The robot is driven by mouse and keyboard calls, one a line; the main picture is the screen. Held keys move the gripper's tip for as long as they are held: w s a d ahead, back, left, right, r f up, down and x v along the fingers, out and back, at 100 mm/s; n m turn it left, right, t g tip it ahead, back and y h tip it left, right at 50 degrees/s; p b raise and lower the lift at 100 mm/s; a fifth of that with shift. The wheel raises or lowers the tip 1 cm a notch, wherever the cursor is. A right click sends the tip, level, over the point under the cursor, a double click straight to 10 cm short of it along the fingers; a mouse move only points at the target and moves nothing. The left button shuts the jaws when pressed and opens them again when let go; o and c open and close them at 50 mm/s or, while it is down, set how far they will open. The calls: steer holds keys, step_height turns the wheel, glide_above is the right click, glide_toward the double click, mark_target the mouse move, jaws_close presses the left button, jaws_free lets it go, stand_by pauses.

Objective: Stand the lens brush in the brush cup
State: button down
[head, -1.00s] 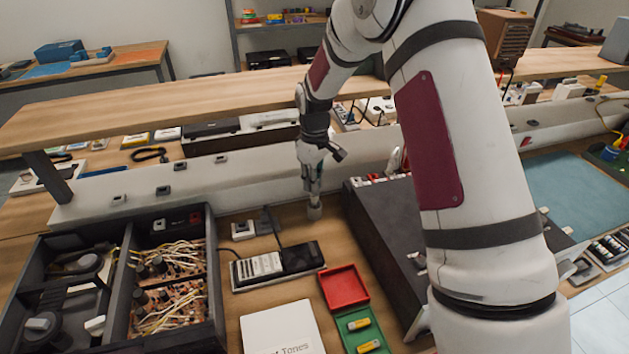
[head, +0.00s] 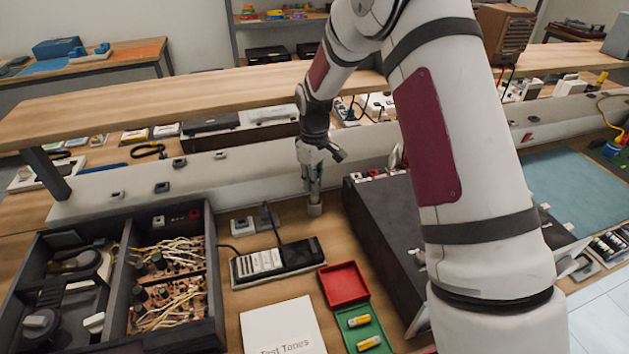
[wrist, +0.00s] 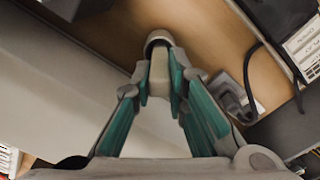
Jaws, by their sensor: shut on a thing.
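My gripper (head: 313,184) points down behind the dark hi-fi unit, at the foot of the pale sloped ledge. In the wrist view its teal-lined fingers (wrist: 162,85) are shut on a pale, narrow thing, which I take to be the lens brush (wrist: 159,72). The brush cup (head: 314,209) is a small, round, grey-beige cup standing on the wooden bench, directly below the fingertips. Its rim (wrist: 158,36) shows in the wrist view around the far end of the brush. The brush's lower end seems to be at or inside the cup mouth; its depth is hidden.
The dark hi-fi unit (head: 385,240) stands close on the right of the cup. A grey plug block (head: 254,221) with a cable and a remote-like device (head: 278,261) lie to the left. A wooden shelf (head: 190,98) runs behind, above the sloped ledge (head: 150,187).

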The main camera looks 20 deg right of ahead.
steer(key=shift+f, duration=0.2)
stand_by(0.4)
steer(key=c, duration=1.5)
jaws_free()
step_height(320, 180, up, 12)
steer(key=shift+r+p, duration=0.65)
steer(key=shift+r, duration=2.85)
